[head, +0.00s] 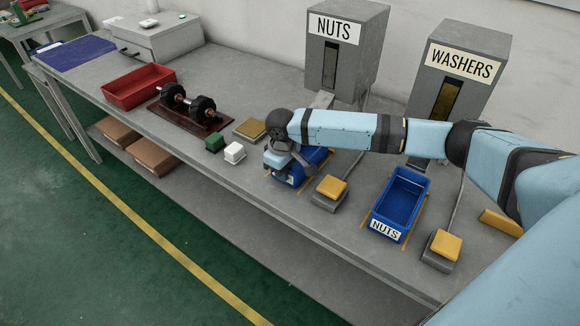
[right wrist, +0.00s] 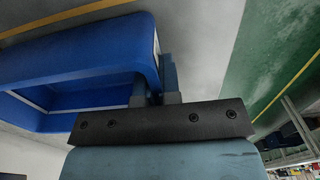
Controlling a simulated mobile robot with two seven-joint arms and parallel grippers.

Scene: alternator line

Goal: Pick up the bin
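Two blue bins are on the grey workbench. One blue bin (head: 318,157) is partly hidden behind my right wrist in the head view. The other blue bin (head: 400,198), labelled NUTS, stands open and empty to its right. My right gripper (head: 288,168) is at the near end of the first bin. In the right wrist view its fingers (right wrist: 155,90) are close together, one on each side of the end wall of the blue bin (right wrist: 80,50), and look closed on it. The bin appears to be at bench level; I cannot tell if it touches. My left gripper is out of view.
Grey dispensers labelled NUTS (head: 345,45) and WASHERS (head: 458,75) stand behind. Yellow-topped blocks (head: 332,188) (head: 445,246) flank the NUTS bin. Green and white blocks (head: 234,153), a brown tray with dark parts (head: 188,108) and a red bin (head: 138,86) lie left.

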